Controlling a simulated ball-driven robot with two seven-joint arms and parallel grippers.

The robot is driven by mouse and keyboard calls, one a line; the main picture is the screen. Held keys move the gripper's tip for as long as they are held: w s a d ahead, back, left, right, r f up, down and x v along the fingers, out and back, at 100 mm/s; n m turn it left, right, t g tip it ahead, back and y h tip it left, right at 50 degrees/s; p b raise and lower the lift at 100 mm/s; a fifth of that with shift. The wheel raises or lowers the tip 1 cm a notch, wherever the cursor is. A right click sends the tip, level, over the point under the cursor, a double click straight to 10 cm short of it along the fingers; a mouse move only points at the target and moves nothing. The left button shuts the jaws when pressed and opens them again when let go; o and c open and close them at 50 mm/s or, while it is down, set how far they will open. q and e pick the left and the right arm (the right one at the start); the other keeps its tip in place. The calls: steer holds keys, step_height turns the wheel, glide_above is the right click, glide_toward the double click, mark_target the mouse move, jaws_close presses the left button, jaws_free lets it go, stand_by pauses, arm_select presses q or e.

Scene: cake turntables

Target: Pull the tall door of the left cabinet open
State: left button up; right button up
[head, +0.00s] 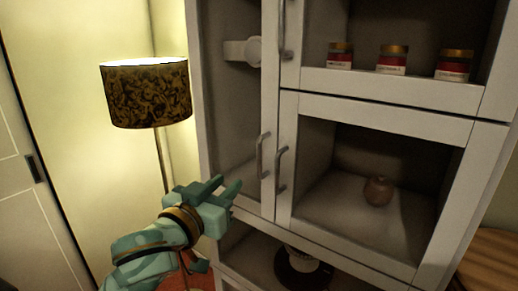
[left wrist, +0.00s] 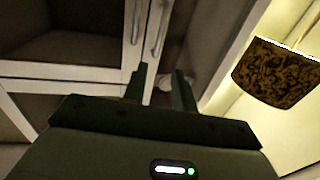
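The tall door (head: 268,95) of the white cabinet is a narrow framed panel on the left side. It looks closed. Its metal handle (head: 262,156) is upright near the lower right edge, and a handle also shows in the left wrist view (left wrist: 160,30). My left gripper (head: 229,189) is open and empty, its fingers pointing toward the cabinet. It is to the lower left of the handle, apart from it. In the left wrist view both fingers (left wrist: 161,83) are spread with nothing between them. My right gripper is out of view.
Beside the tall door is a wider lower door with its own handle (head: 281,169). Several jars (head: 391,60) and a round brown object (head: 378,191) are inside the cabinet. A lit floor lamp (head: 147,92) stands left of the cabinet, close behind my left arm.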

mark_target(258, 154)
arm_select(q)
steer(key=x, duration=1.6)
steer(key=shift+d+r+p, duration=0.1)
steer(key=shift+p, duration=0.2)
jaws_close()
